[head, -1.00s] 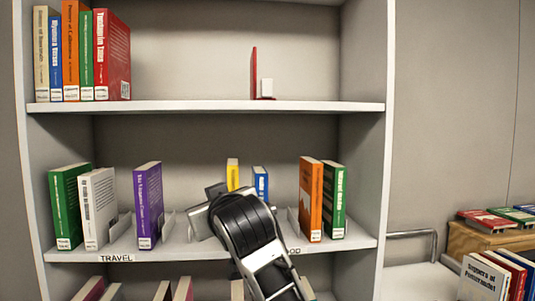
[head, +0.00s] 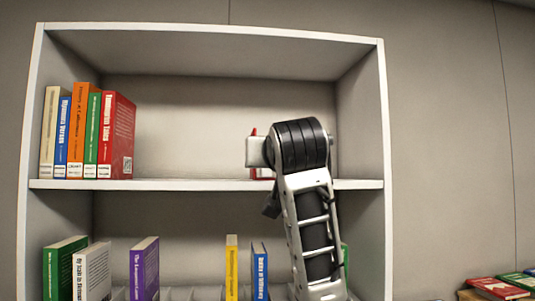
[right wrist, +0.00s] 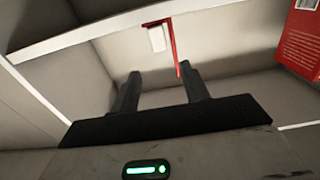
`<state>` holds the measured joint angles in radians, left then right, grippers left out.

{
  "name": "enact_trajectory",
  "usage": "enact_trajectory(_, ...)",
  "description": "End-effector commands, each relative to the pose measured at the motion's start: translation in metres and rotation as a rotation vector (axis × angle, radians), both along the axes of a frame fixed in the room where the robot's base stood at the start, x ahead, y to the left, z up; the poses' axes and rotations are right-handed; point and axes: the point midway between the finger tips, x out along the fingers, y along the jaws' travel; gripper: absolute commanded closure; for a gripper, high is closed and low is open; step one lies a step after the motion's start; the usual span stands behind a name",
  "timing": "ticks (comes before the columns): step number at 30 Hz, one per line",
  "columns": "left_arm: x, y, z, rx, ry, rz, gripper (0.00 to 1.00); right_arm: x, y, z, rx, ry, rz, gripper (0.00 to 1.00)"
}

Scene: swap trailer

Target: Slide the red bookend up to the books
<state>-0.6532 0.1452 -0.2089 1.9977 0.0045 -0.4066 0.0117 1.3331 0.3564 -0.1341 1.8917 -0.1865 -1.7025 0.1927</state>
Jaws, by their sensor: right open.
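The red bookend (head: 254,131) stands on the top shelf, right of the books, mostly hidden behind my right arm in the head view. The right wrist view shows its thin red upright (right wrist: 174,46) and a white block (right wrist: 157,39) beside it. My right gripper (right wrist: 158,75) is open and empty, with its two black fingers apart. The bookend appears just beyond the fingertips, its upright nearer the right-hand finger in that view. The books (head: 88,135) stand together at the left end of the top shelf, a red book (head: 117,135) outermost. My left gripper is not in view.
The top shelf (head: 195,185) is bare between the red book and the bookend. A side wall (head: 372,120) closes it on the right. The shelf below holds several books, including a purple one (head: 144,270) and a yellow one (head: 231,268).

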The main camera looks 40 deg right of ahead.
Motion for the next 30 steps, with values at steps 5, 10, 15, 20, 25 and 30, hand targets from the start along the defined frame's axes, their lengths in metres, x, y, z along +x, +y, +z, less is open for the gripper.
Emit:
enact_trajectory(5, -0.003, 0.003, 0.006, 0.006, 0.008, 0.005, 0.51, 0.035, -0.02, 0.002, 0.001, 0.005, -0.001, 0.55)
enact_trajectory(10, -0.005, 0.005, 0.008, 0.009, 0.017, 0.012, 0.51, 0.058, -0.032, 0.001, 0.0, 0.004, 0.0, 0.55)
enact_trajectory(15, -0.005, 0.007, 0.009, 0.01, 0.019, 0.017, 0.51, 0.07, -0.039, 0.0, 0.0, 0.001, 0.001, 0.55)
enact_trajectory(20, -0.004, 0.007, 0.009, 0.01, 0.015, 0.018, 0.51, 0.073, -0.04, 0.0, 0.0, -0.001, 0.001, 0.55)
enact_trajectory(25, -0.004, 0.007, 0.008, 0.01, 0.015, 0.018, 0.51, 0.072, -0.04, 0.0, -0.001, 0.0, 0.001, 0.55)
enact_trajectory(30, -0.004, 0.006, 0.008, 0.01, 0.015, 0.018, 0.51, 0.072, -0.039, 0.0, -0.001, 0.0, 0.001, 1.0)
